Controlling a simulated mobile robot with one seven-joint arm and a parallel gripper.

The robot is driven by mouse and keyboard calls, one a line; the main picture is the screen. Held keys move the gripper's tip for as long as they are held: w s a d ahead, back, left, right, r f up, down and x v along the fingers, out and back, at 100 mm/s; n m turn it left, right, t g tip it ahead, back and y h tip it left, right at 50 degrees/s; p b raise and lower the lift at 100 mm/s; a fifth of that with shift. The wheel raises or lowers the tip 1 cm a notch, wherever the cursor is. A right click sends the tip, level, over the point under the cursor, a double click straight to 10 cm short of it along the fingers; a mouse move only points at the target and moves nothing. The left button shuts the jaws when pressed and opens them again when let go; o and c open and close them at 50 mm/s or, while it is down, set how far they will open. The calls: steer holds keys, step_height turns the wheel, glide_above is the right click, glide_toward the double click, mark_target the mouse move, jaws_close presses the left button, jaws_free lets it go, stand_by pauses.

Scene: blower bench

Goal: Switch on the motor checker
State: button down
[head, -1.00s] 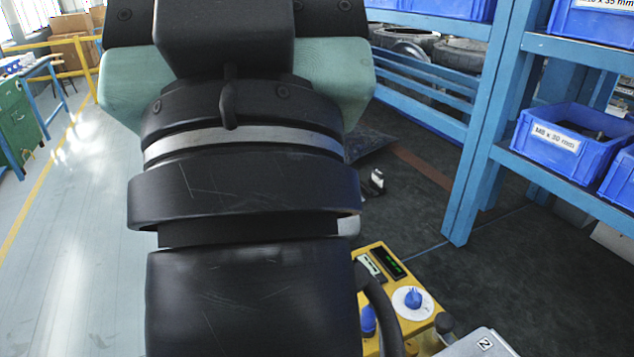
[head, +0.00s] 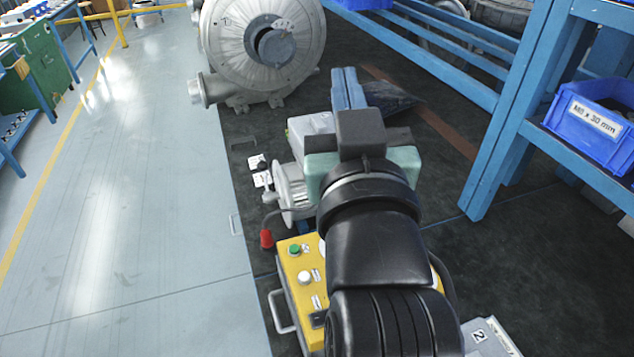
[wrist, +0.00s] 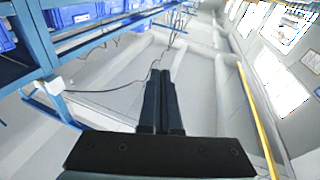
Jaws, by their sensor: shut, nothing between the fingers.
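The motor checker is a yellow box (head: 286,268) in the lower middle of the head view. A green button (head: 294,249) and a white button (head: 304,277) show on its left part. My arm hides its right part, and its switch cannot be made out now. My gripper (head: 346,72) is beyond the checker in the head view, apart from it, with its two fingers together. The wrist view shows the fingers (wrist: 162,74) closed against each other with nothing between them. The checker is not visible in the wrist view.
A small silver motor (head: 291,190) stands behind the checker, and a large grey blower (head: 232,72) farther back. Blue shelving (head: 512,105) with blue bins (head: 588,122) is at right. A grey case (head: 488,340) lies at lower right.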

step_height(320, 180, down, 18)
steer(key=s+d+g+y+p, duration=0.1)
steer(key=s+d+g+p, duration=0.1)
steer(key=g, duration=0.4)
steer(key=s+f+n+g+y, duration=0.1)
steer(key=s+f+g, duration=0.4)
steer(key=f, duration=0.8)
steer(key=s+y, duration=0.1)
steer(key=s, duration=0.2)
steer(key=shift+s+a+n+g+p, duration=0.15)
steer(key=shift+a+n+g+p, duration=0.15)
steer(key=shift+a+n, duration=0.1)
glide_above(313, 313)
steer(key=s+d, duration=0.2)
steer(key=s, duration=0.1)
step_height(313, 313, down, 6)
steer(key=shift+w+f+p, duration=0.1)
steer(key=shift+f+p, duration=0.05)
steer(key=shift+p, duration=0.2)
steer(key=f, duration=0.3)
steer(key=shift+w+a+f, duration=0.15)
steer(key=shift+a+f, duration=0.05)
steer(key=shift+a, duration=0.1)
steer(key=shift+f, duration=0.55)
